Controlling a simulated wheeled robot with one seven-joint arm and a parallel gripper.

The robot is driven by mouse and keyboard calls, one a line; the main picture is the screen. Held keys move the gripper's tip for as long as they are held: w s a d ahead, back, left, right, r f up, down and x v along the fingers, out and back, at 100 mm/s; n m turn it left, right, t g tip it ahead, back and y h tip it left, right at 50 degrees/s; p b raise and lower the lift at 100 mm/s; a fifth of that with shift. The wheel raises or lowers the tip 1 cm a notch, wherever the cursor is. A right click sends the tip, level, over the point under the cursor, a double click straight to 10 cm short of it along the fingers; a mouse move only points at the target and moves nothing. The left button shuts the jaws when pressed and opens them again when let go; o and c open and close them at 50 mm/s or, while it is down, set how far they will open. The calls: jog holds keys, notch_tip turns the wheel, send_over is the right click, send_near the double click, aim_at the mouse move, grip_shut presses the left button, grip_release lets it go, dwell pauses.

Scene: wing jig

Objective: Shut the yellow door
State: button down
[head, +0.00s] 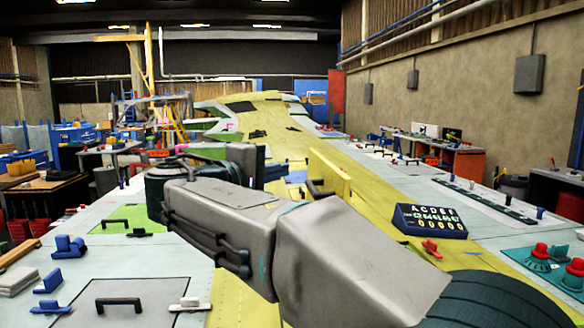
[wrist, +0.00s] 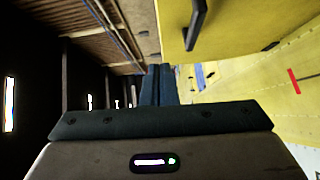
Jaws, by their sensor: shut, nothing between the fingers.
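The yellow door (head: 330,174) stands upright, open, on the yellow strip of the wing in the head view, just beyond my arm. A dark handle (head: 318,189) shows on its near lower part, partly hidden by my arm. In the wrist view the door (wrist: 232,28) fills the top right, with its dark handle (wrist: 196,22) at its left. My gripper (wrist: 158,75) is shut and empty, pointing away from the camera beside the door. A gap to the door seems to show; contact cannot be told.
A dark blue box with white characters (head: 429,221) sits on the wing right of my arm. Red knobs (head: 541,251) and blue clamps (head: 69,246) stand on the side panels. A green panel with a handle (head: 128,220) lies left. The yellow strip beyond the door looks mostly clear.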

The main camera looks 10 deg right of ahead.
jog(key=w+d, duration=0.1)
jog(key=d, duration=0.1)
jog(key=w+d+p, duration=0.1)
jog(key=w+d, duration=0.1)
jog(key=d, duration=0.1)
jog(key=w+d+p, duration=0.1)
jog(key=d, duration=0.1)
jog(key=shift+w+d+f, duration=0.1)
jog(key=shift+w+d, duration=0.15)
jog(key=shift+d, duration=0.05)
jog(key=shift+w+d+f, duration=0.1)
jog(key=shift+d+f, duration=0.05)
jog(key=shift+d, duration=0.2)
